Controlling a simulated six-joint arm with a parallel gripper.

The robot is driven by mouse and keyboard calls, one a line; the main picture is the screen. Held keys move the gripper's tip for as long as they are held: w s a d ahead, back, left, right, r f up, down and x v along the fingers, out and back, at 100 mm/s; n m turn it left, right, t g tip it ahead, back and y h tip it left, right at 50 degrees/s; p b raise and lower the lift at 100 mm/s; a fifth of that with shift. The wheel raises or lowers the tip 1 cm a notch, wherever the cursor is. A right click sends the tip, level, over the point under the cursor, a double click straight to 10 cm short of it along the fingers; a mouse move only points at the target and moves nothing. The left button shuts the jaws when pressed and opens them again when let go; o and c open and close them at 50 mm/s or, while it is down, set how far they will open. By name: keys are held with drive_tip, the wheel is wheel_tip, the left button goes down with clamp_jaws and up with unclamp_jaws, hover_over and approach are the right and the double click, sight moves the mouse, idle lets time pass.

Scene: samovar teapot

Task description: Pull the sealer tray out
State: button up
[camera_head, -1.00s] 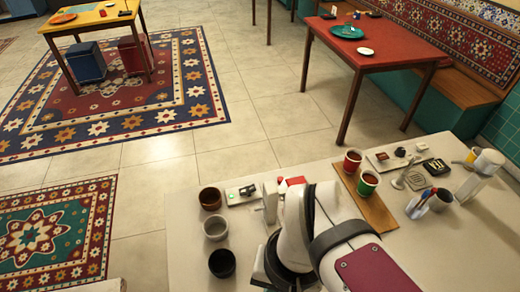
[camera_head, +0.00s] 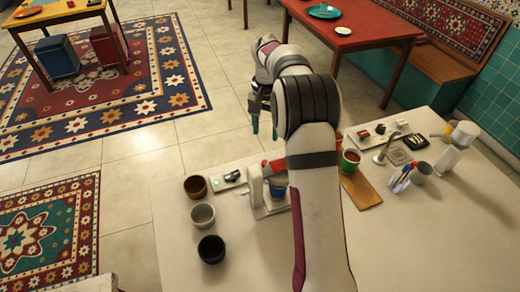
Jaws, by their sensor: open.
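The sealer (camera_head: 256,187) is a small white machine with a red handle on top, standing near the far edge of the white table. My gripper (camera_head: 263,123) is raised above and beyond the sealer, over the floor past the table's far edge. Its dark fingers point down, apart and empty, touching nothing.
Brown (camera_head: 195,188), white (camera_head: 202,215) and black (camera_head: 211,249) cups line the table's left side. Farther right are a pen holder (camera_head: 421,172) and a white dispenser (camera_head: 458,145). The table's front right is clear.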

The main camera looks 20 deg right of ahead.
sight(265, 162)
wheel_tip(265, 162, down, 13)
drive_tip(key=shift+f, duration=0.1)
clamp_jaws()
idle(1.4)
